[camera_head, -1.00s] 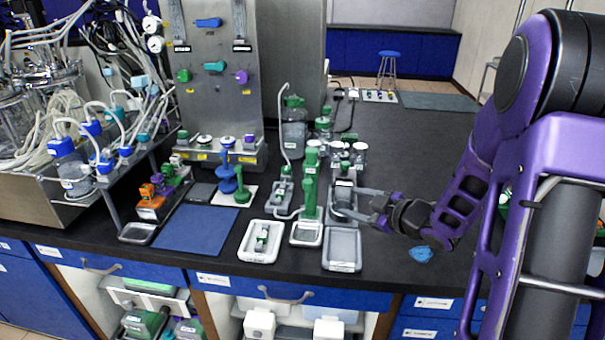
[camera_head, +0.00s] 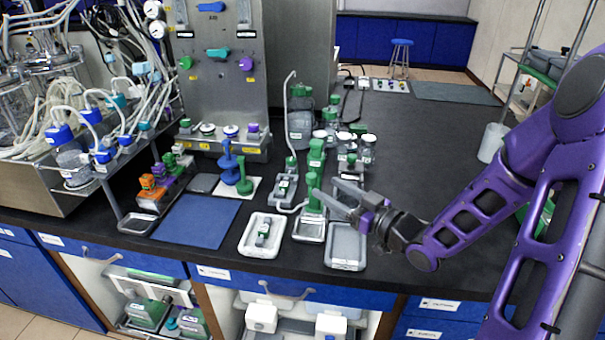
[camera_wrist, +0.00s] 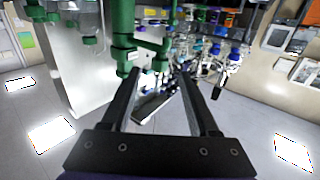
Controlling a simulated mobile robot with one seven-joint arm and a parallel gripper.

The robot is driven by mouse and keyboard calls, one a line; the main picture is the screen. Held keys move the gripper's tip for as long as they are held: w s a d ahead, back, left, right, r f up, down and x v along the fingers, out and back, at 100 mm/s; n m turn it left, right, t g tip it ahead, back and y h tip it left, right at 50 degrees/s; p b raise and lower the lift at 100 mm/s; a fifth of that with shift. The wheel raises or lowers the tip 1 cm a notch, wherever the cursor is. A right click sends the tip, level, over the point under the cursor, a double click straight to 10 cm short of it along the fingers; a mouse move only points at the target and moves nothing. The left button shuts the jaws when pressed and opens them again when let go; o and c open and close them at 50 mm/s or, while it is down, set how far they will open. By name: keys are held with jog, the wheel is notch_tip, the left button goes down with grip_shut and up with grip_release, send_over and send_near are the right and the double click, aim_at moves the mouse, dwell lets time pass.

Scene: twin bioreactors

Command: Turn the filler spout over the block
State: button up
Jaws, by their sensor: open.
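The filler is a green upright post (camera_head: 316,160) with a green part at its side, standing behind a small metal tray (camera_head: 309,230). Green pipework, apparently the filler, shows close up in the wrist view (camera_wrist: 125,45). My gripper (camera_head: 326,188) is open, with its fingers pointing left beside the green post's lower part. In the wrist view my gripper (camera_wrist: 160,76) has both fingertips apart, with the green part just beyond them and nothing clearly between them. A small green and grey piece (camera_head: 262,233), possibly the block, lies in a white tray (camera_head: 246,244); I cannot tell for sure.
An empty grey tray (camera_head: 345,247) lies below my gripper. Lidded jars (camera_head: 367,148) stand close behind it. A blue mat (camera_head: 196,219) and a blue stand (camera_head: 228,165) are to the left. The dark bench (camera_head: 430,150) is fairly clear at the back right.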

aim_at(314, 175)
jog(key=x, duration=0.9)
jog(key=shift+w, duration=0.2)
jog(key=shift+a, duration=0.15)
grip_shut()
dwell(0.9)
